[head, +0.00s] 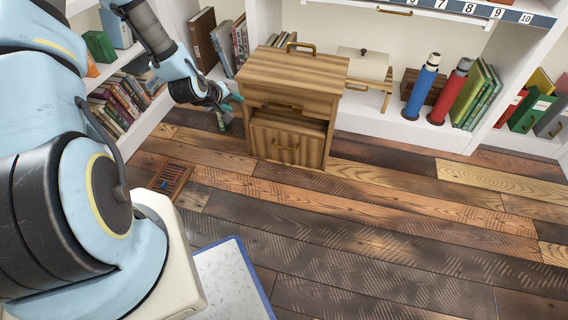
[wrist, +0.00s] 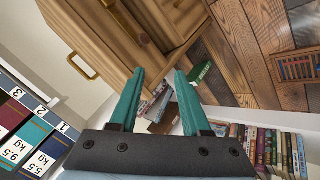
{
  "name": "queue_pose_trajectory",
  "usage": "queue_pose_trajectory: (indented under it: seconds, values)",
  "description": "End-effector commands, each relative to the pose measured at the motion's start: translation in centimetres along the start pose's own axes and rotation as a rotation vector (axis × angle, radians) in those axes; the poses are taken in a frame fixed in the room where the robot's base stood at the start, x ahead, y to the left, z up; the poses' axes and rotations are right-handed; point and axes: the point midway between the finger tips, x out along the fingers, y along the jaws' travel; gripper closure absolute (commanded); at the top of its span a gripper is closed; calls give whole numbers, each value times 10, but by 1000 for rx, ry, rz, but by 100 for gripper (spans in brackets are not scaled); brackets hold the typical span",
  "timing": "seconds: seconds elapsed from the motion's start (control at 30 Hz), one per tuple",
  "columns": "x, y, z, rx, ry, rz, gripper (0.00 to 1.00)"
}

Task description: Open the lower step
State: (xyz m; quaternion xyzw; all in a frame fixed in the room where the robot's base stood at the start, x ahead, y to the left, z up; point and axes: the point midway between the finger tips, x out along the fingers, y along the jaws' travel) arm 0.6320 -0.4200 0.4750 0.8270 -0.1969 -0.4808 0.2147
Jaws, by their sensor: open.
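The wooden step unit (head: 292,80) stands on the plank floor against the shelving. My gripper (head: 227,112) is at the unit's left side, apart from the lower handle. In the wrist view, its teal fingers (wrist: 160,74) are spread with nothing held between them. The unit's wooden side (wrist: 95,38) fills the upper left there.
Bookshelves with several books (head: 118,103) stand left and behind. A blue bottle (head: 422,86) and a red bottle (head: 450,92) stand on the right shelf. A small slatted wooden item (head: 170,179) lies on the floor. The floor before the unit is clear.

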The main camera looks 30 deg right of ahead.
Motion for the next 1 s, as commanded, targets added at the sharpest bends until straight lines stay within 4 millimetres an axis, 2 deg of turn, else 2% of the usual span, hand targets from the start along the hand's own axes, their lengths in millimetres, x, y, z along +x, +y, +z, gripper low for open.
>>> queue_pose_trajectory:
  seconds: [0.03,0.1,0.3,0.4,0.53,0.7,0.87,1.0]
  values:
    - [47,-15,32,-50,11,50,53]
    - [86,-17,56,-122,41,122,53]
    - [182,-30,127,-367,135,317,53]
    - [214,-40,157,-488,183,395,53]
    - [241,-51,185,-616,239,470,53]
    - [254,-60,201,-705,282,519,53]
    - [263,-57,199,-723,294,532,53]
    - [282,-50,190,-721,294,530,53]
